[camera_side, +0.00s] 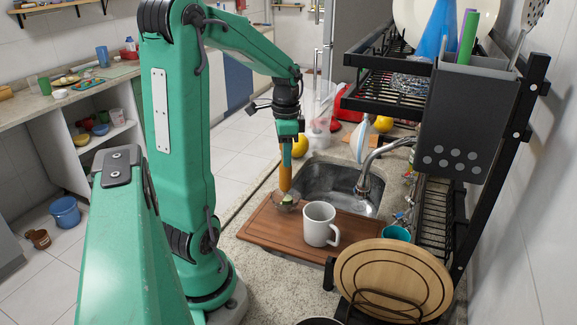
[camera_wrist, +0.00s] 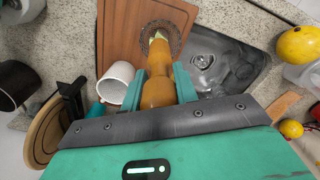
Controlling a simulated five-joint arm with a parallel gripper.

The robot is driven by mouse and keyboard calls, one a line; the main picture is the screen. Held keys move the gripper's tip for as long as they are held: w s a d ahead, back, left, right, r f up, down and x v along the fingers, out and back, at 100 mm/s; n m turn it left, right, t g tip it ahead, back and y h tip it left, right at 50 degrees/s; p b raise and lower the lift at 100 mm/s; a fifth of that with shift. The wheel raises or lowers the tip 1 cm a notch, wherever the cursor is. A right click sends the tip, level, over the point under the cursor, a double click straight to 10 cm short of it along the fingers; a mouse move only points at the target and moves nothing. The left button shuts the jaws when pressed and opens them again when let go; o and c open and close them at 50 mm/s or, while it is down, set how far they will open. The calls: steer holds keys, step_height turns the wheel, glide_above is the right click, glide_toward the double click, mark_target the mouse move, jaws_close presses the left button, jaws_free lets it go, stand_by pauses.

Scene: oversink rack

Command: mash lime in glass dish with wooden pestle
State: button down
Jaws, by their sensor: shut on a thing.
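My gripper (camera_side: 287,139) is shut on the upper part of the wooden pestle (camera_side: 285,177), which points down, nearly upright, over the glass dish (camera_side: 277,206). In the wrist view my gripper (camera_wrist: 159,88) has a finger on each side of the orange-brown pestle (camera_wrist: 158,62). The small clear glass dish sits on the wooden cutting board (camera_side: 262,226) and also shows in the wrist view (camera_wrist: 172,27). The green lime (camera_side: 288,199) is in the dish at the pestle's lower end, partly hidden. I cannot tell whether the pestle presses on it.
A white mug (camera_side: 320,224) stands on the board just right of the dish. The sink (camera_side: 342,186) and faucet (camera_side: 366,172) lie behind. A black rack (camera_side: 452,205) rises at the right. Round wooden plates (camera_side: 393,275) stand in front of it.

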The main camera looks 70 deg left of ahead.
steer(key=shift+r, duration=0.15)
stand_by(0.3)
steer(key=shift+r, duration=0.45)
steer(key=shift+r, duration=0.1)
stand_by(0.3)
steer(key=shift+r, duration=0.5)
steer(key=shift+r, duration=0.1)
steer(key=shift+r, duration=2.3)
steer(key=shift+d+f, duration=0.25)
steer(key=shift+f, duration=0.85)
steer(key=shift+d+f, duration=0.2)
steer(key=shift+f, duration=0.85)
